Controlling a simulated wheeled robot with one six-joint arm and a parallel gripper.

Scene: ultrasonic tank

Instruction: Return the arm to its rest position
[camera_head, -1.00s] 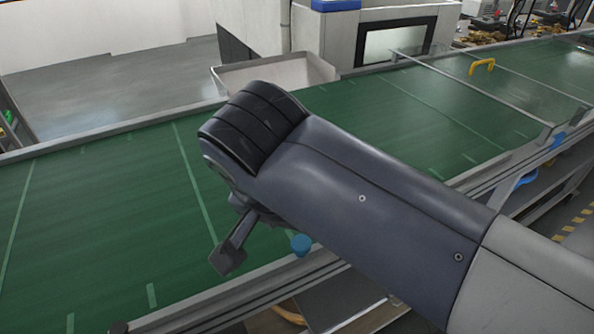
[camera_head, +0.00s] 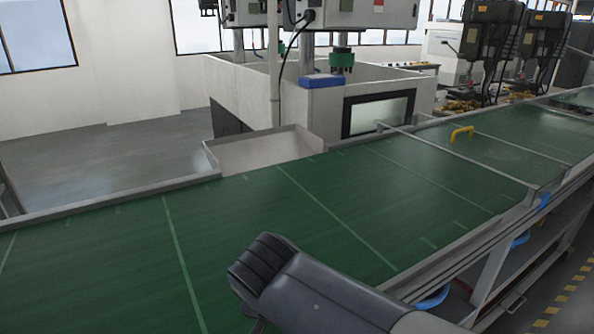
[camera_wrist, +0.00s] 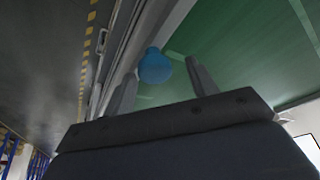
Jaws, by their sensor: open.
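My arm (camera_head: 320,295) is at the bottom middle of the head view, over the near edge of the green conveyor. My gripper is hidden or out of frame there. In the wrist view my gripper (camera_wrist: 160,70) shows two dark fingers spread apart, with nothing held. A round blue part (camera_wrist: 155,66) at the conveyor's edge shows between the fingers, beyond them. The wrist view looks along the conveyor edge and the floor.
The green conveyor (camera_head: 235,225) crosses the view, its belt clear near my arm. A light open bin (camera_head: 262,150) stands behind it, beside a white machine (camera_head: 235,85). A yellow handle (camera_head: 461,134) and metal rails are at the right. Blue parts (camera_head: 433,297) sit under the near edge.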

